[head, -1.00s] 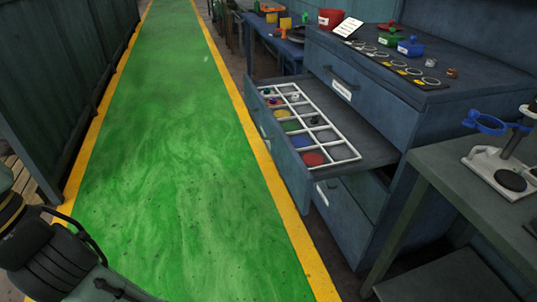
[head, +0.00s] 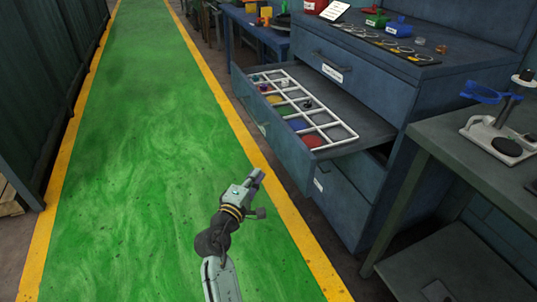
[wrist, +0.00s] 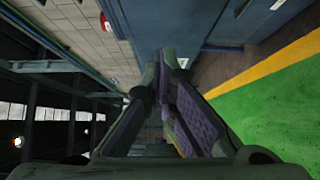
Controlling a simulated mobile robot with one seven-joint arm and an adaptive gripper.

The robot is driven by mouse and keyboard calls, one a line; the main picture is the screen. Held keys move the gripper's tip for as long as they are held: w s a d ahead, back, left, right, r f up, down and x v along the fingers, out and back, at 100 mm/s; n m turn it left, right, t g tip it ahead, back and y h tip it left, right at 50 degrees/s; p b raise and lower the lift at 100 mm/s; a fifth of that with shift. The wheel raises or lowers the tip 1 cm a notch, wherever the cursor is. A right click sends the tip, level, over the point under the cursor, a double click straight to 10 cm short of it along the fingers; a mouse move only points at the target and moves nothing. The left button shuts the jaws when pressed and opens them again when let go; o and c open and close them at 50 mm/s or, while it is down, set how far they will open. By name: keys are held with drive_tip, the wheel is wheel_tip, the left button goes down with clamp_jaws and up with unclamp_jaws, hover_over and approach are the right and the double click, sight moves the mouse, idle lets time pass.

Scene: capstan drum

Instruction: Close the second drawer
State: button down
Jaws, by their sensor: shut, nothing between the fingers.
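The second drawer (head: 285,153) of the blue cabinet (head: 392,100) stands pulled out toward the green walkway. It holds a white divider grid (head: 335,131) with small parts and coloured patches in its compartments. The top drawer (head: 335,60) above it and the drawer below (head: 340,198) look shut. My gripper (head: 258,176) is in front of the open drawer, near the yellow line, pointing up and right, apart from the drawer front as far as I can tell. In the wrist view its fingers (wrist: 163,75) are together with nothing between them.
The green walkway (head: 140,170) is clear. A grey bench (head: 470,160) with a white stand (head: 500,135) is at the right, close to the cabinet. Bins and rings lie on the cabinet top. A dark wall (head: 45,90) runs along the left.

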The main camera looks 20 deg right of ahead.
drive_tip(key=p, duration=0.2)
approach(285, 143)
drive_tip(key=w, duration=0.4)
drive_tip(key=shift+s+d+f+p, duration=0.15)
drive_tip(key=shift+d+p, duration=0.55)
drive_tip(key=shift+d, duration=0.85)
